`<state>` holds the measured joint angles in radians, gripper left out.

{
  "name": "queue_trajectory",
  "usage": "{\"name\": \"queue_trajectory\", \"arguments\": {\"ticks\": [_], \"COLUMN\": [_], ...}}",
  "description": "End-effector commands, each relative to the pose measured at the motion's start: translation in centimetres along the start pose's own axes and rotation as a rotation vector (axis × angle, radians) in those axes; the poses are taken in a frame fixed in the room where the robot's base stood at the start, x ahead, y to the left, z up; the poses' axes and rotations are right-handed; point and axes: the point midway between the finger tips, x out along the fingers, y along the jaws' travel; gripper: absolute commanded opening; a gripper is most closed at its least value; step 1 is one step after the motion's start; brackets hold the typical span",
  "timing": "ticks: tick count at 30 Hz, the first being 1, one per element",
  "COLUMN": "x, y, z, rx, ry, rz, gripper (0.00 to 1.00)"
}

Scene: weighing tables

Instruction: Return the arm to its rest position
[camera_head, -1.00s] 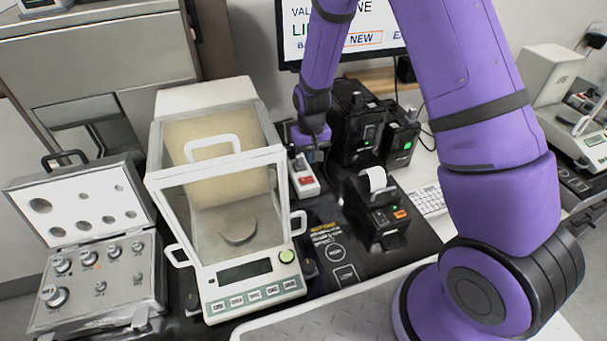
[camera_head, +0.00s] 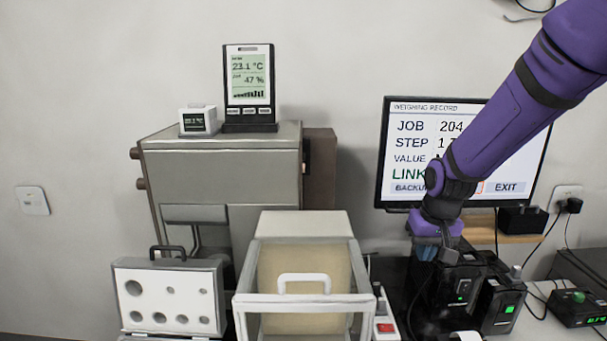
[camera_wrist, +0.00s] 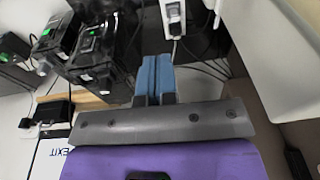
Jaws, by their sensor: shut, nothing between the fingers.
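My purple arm comes down from the upper right in the head view, in front of the monitor (camera_head: 400,130). My gripper (camera_head: 424,250) points down beside the black boxes, to the right of the glass balance enclosure (camera_head: 300,252). In the wrist view my gripper's two blue fingers (camera_wrist: 155,76) are pressed together with nothing between them. The fingertips are small and partly dark in the head view.
An open weight case (camera_head: 168,300) stands at the left. Black boxes with green lights (camera_head: 462,285) stand close to the right of my gripper. A grey cabinet (camera_head: 222,165) carries a climate display (camera_head: 249,85).

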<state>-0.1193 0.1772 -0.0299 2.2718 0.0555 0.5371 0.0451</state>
Motion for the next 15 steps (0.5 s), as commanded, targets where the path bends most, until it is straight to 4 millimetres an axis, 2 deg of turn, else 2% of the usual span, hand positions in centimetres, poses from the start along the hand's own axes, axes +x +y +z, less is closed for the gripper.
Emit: {"name": "queue_trajectory", "arguments": {"ticks": [1,3,15], "x": [-1.6,-3.4,-12.2], "y": [0.2,0.4,1.7], "z": [0.5,1.2,6.7], "rx": [0.0,0.0,-0.006], "ry": [0.016,0.034,0.127], "rz": [-0.002,-0.004,-0.004], "gripper": [0.0,0.0,0.0]}}
